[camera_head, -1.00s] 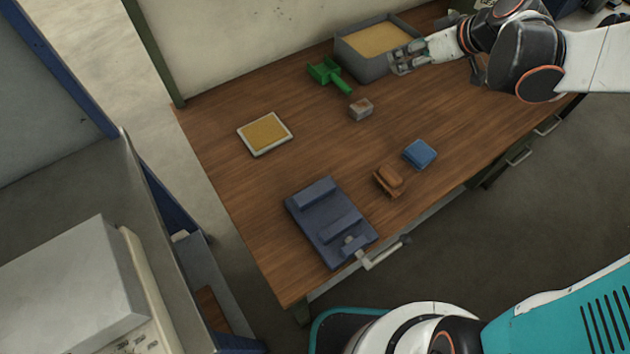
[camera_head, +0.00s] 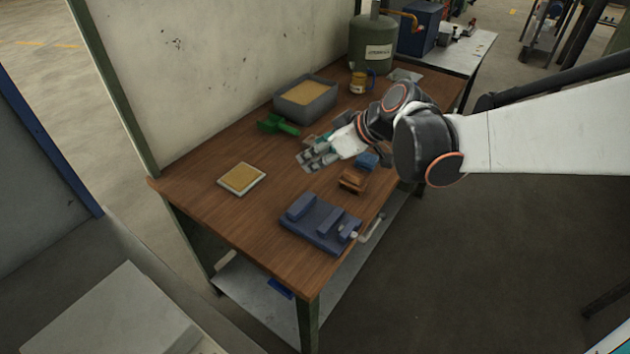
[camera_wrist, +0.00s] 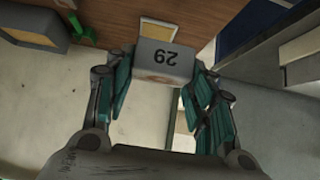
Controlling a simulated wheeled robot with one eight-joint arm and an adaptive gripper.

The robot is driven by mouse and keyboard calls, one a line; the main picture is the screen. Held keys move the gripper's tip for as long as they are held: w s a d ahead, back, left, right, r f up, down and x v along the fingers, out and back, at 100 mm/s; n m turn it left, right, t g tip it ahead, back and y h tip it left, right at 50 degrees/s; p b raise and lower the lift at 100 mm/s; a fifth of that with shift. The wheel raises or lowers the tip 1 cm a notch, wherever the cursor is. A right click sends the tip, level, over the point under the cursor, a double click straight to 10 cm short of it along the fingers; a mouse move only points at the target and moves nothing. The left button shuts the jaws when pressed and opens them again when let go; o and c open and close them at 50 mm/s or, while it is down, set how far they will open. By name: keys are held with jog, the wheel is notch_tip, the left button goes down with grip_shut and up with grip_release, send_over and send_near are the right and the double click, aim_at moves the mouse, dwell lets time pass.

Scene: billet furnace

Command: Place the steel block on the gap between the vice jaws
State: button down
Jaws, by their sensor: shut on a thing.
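The steel block, grey and stamped "29", is between my gripper's fingers in the wrist view (camera_wrist: 163,62). My gripper (camera_head: 310,160) is shut on it, above the middle of the table, beyond the vice in the head view. There the block is hard to tell apart from the fingers. The dark blue vice (camera_head: 318,236) lies near the table's front edge, below my gripper in the picture. Its two raised jaws stand apart with a bare gap between them.
The wooden table (camera_head: 225,208) also holds a yellow-topped white tray (camera_head: 241,179), a grey sand-filled bin (camera_head: 306,100), a green scoop (camera_head: 277,124), a brown brush-like object (camera_head: 353,180) and a blue block (camera_head: 367,160). Table space left of the vice is clear.

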notch_tip(320, 180, down, 19)
jog(key=b, duration=0.6)
jog(key=shift+w+f, duration=0.1)
jog(key=shift+f, duration=0.1)
jog(key=shift+f+b, duration=0.1)
jog(key=shift+b, duration=0.25)
jog(key=c, duration=0.7)
grip_release()
jog(key=s+d+r+m+h+p, duration=0.1)
jog(key=s+d+r+m+h, duration=0.1)
jog(key=s+d+r, duration=0.3)
jog(key=s+d+r+m+t+h+p, duration=0.1)
jog(key=s+d+r+m+h, duration=0.1)
jog(key=s+d+r+m, duration=0.3)
jog(key=s+d+r+m+h+p, duration=0.2)
jog(key=s+d+r, duration=0.4)
jog(key=s+r, duration=0.3)
jog(key=shift+s+d+m+t+h, duration=0.15)
jog(key=shift+s+m+h, duration=0.1)
jog(key=shift+s+m, duration=0.15)
jog(key=shift+s+d+m+t+h, duration=0.15)
jog(key=shift+s+m+h, duration=0.15)
jog(key=shift+s, duration=0.2)
